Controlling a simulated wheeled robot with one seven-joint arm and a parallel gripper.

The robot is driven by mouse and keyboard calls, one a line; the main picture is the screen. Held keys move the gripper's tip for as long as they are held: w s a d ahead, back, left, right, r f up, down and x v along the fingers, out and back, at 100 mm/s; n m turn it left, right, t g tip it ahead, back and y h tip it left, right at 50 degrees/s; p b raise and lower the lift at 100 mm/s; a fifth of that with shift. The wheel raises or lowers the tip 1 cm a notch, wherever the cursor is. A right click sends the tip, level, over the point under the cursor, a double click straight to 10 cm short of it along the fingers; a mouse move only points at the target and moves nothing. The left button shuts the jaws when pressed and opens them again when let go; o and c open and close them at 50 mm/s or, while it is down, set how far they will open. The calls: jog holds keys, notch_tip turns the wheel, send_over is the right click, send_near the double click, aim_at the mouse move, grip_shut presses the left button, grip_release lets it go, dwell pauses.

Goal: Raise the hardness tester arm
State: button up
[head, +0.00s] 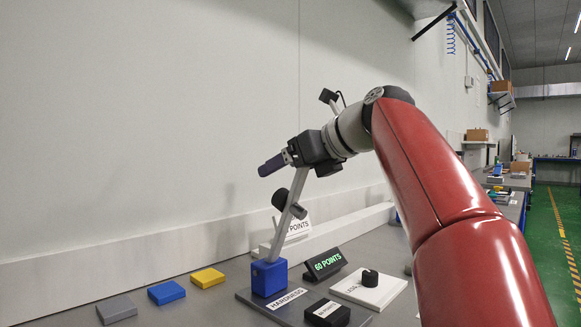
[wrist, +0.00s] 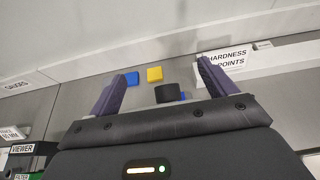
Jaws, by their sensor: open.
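The hardness tester has a blue block (head: 268,277) on a grey plate labelled HARDNESS. Its light grey arm (head: 287,222) rises steeply from the block, leaning to the right toward the top. A black round piece (head: 281,199) sits on the upper part of the arm. My gripper (head: 264,168) is at the arm's upper end, its purple fingers pointing left; it hides where the arm ends. In the wrist view the fingers (wrist: 163,82) are spread apart, with a black cylinder (wrist: 168,93) showing between them. I cannot tell whether a finger touches the arm.
A display (head: 325,263) reading 60 POINTS stands right of the block. A black labelled block (head: 327,313) and a white plate (head: 362,291) with a black knob lie nearby. Yellow (head: 207,278), blue (head: 166,292) and grey (head: 117,309) blocks lie left. The wall is behind.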

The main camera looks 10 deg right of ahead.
jog(key=v, duration=0.7)
jog(key=shift+s+d, duration=0.2)
jog(key=shift+s, duration=0.1)
jog(key=shift+r, duration=0.1)
jog(key=shift+c, duration=0.3)
